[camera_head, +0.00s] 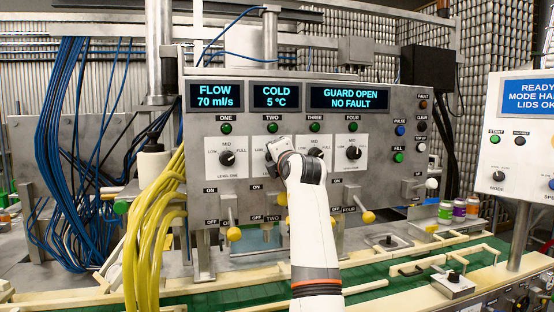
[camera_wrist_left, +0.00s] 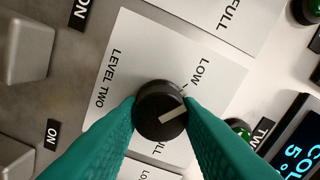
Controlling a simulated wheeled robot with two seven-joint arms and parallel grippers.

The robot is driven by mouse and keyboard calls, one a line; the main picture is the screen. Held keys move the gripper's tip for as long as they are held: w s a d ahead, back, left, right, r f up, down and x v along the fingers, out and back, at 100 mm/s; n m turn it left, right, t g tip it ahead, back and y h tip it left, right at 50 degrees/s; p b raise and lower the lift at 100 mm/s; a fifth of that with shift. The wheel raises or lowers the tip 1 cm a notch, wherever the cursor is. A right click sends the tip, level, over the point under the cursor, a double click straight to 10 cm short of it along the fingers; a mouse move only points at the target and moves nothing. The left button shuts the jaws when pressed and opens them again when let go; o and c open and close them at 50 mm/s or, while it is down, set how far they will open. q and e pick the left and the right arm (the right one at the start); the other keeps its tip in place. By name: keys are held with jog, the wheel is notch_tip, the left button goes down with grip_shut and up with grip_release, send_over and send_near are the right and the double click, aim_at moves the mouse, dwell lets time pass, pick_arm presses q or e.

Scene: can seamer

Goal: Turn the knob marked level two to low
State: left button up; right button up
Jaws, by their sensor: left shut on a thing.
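The level two knob (camera_wrist_left: 158,116) is black and round with a white pointer line, on a white plate (camera_wrist_left: 128,62) lettered LEVEL TWO. The plate also shows in the head view (camera_head: 258,163). My left gripper (camera_wrist_left: 160,108) has its green fingers shut on either side of the knob. In the wrist view the pointer slants right and slightly up, on the LOW side of the dial. The LOW label is clear, FULL is partly hidden, and MID is covered. In the head view my left gripper (camera_head: 278,152) and wrist hide most of the knob. My right gripper is not in view.
Yellow-tipped levers (camera_head: 234,234) stick out below. Yellow hoses (camera_head: 160,215) hang at the left. Displays (camera_head: 275,95) read COLD 5 °C and GUARD OPEN, NO FAULT.

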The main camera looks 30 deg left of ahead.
pick_arm(q)
jog(key=shift+f+n, duration=0.1)
jog(key=shift+n, duration=0.5)
jog(key=o, duration=1)
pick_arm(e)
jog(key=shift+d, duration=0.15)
